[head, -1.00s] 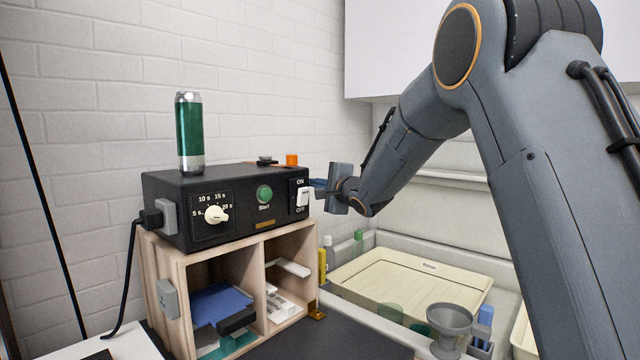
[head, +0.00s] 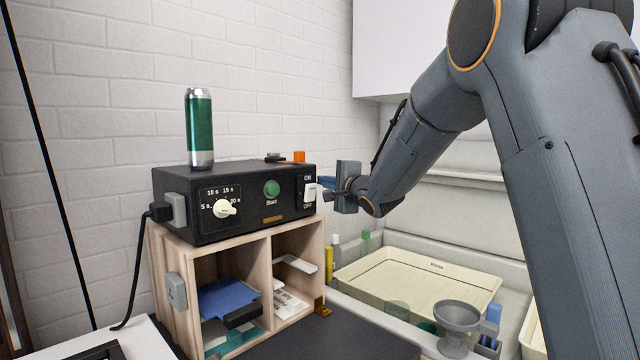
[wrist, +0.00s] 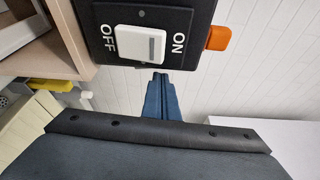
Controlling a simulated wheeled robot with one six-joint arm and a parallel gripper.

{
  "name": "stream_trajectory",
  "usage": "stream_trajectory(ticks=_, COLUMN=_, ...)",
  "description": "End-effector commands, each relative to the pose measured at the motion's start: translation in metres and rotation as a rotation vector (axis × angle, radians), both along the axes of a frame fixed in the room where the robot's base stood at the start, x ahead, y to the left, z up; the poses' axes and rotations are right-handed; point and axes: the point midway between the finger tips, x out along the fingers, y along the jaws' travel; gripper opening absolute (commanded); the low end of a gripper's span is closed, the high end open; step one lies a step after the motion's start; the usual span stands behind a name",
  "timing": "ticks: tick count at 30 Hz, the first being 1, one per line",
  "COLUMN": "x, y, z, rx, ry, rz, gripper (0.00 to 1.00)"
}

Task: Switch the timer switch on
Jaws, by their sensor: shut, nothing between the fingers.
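The timer (head: 237,201) is a black box on a wooden shelf unit, with a dial, a green Start button and a white rocker switch (head: 310,193). ON is printed above the rocker and OFF below it. In the wrist view the white rocker (wrist: 140,43) lies between OFF on the left and ON on the right, with a grey bar near its ON end; I cannot tell surely which way it is tipped. My gripper (head: 327,196) is shut and empty, just right of the switch. Its blue fingers (wrist: 160,78) end by the panel edge; contact is unclear.
A green can (head: 199,130) and an orange piece (head: 299,157) stand on the timer. A cable leaves its left side. A cream tray (head: 350,283), a grey funnel (head: 458,318) and small bottles are at the lower right. A brick wall is behind.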

Motion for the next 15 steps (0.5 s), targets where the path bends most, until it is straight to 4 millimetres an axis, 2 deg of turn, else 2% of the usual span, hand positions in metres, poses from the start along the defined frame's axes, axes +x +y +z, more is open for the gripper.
stream_trajectory(ticks=9, x=-0.043, y=-0.019, z=0.001, rx=-0.001, ry=-0.001, rz=0.0, gripper=0.0)
stream_trajectory(ticks=15, x=-0.054, y=-0.022, z=0.001, rx=0.0, ry=-0.002, rz=0.001, gripper=0.0)
